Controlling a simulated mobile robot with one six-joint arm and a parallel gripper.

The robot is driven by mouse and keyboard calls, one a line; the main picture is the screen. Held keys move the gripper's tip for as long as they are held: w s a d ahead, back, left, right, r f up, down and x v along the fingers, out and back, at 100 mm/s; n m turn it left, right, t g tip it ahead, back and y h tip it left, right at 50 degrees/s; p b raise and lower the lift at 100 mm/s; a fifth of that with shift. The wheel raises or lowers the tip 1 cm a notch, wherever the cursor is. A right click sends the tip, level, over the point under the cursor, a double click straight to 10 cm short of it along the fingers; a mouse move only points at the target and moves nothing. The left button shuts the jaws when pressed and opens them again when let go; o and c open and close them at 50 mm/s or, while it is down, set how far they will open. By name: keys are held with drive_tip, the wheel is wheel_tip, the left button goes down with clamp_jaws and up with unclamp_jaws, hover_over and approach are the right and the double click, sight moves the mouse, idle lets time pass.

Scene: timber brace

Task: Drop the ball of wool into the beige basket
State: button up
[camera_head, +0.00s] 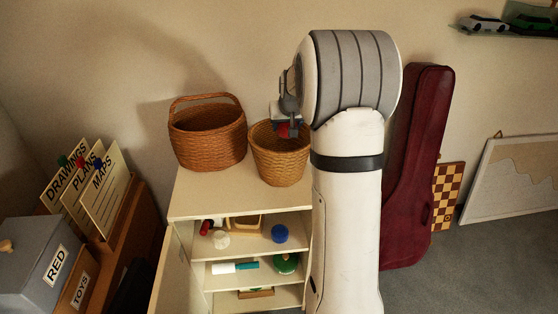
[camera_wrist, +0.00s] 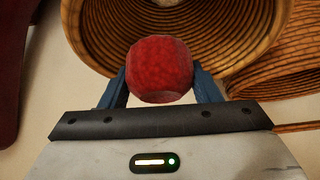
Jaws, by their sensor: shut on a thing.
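The red ball of wool (camera_wrist: 160,70) is between the two blue fingers of my gripper (camera_wrist: 160,84), which is shut on it. The beige basket (camera_head: 280,165) is a round woven one standing on top of the cream cabinet. In the head view my gripper (camera_head: 287,122) is at the basket's mouth, and a little red shows there; my arm hides part of the basket. In the wrist view the ball is in front of the open basket (camera_wrist: 100,35), whose ringed inside shows behind it. How far the ball is above the rim I cannot tell.
A browner basket with a handle (camera_head: 208,140) stands close to the left. The cabinet (camera_head: 190,203) is open below, with small things on its shelves, including a blue ball (camera_head: 280,233). A dark red instrument case (camera_head: 415,165) leans on the wall at right.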

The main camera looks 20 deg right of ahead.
drive_tip(key=shift+f, duration=0.45)
drive_tip(key=o, duration=1.1)
drive_tip(key=shift+c, duration=0.2)
drive_tip(key=shift+r, duration=0.1)
drive_tip(key=v, duration=0.7)
drive_tip(key=shift+s+r, duration=0.2)
drive_tip(key=shift+r, duration=0.1)
drive_tip(key=shift+a, duration=0.15)
drive_tip(key=s+a+f+n+g, duration=0.1)
drive_tip(key=s+a, duration=0.5)
drive_tip(key=s, duration=0.4)
drive_tip(key=s+a+f+n+g+y+p, duration=0.1)
drive_tip(key=s+a, duration=0.4)
drive_tip(key=s, duration=0.5)
drive_tip(key=s+a+f+n+g+p, duration=0.1)
drive_tip(key=s+a, duration=0.5)
drive_tip(key=s, duration=0.5)
drive_tip(key=shift+a+g+y, duration=0.35)
drive_tip(key=shift+g+y, duration=0.05)
